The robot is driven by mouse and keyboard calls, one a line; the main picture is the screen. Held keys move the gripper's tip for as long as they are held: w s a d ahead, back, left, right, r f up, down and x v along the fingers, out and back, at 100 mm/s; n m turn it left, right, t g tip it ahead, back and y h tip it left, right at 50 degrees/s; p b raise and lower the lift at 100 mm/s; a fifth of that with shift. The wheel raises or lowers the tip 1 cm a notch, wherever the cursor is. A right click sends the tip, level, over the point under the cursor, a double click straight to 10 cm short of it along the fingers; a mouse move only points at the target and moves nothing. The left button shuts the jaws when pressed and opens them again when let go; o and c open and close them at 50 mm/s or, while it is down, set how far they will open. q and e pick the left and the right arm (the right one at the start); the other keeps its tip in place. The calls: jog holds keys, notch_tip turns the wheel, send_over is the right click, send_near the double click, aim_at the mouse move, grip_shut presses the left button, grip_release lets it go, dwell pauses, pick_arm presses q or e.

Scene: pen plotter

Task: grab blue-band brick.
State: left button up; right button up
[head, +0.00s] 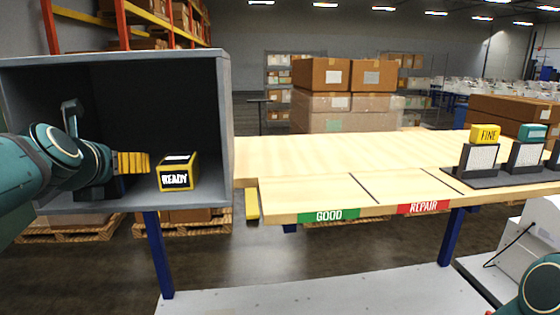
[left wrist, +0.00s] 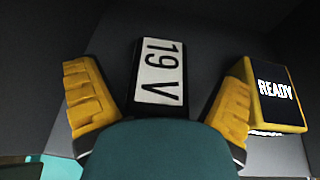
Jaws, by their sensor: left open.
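My left gripper (head: 133,162) is inside the grey open-fronted box, its yellow fingers pointing right in the head view. In the left wrist view the gripper (left wrist: 158,85) is open. A dark brick with a white "19 V" label (left wrist: 160,72) lies between and beyond its fingers, with gaps on both sides. No blue band shows on that brick in this view. My right gripper is out of view; only part of the right arm shows at lower right.
A black-and-yellow READY block (head: 178,172) stands close right of the left fingers. The grey box's right wall (head: 215,120) is just beyond it. The wooden table (head: 330,160) is mostly clear. Several chargers with a yellow FINE block (head: 486,133) stand at right.

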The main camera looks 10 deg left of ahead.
pick_arm(q)
jog(key=c, duration=1.4)
jog(key=shift+r, duration=0.15)
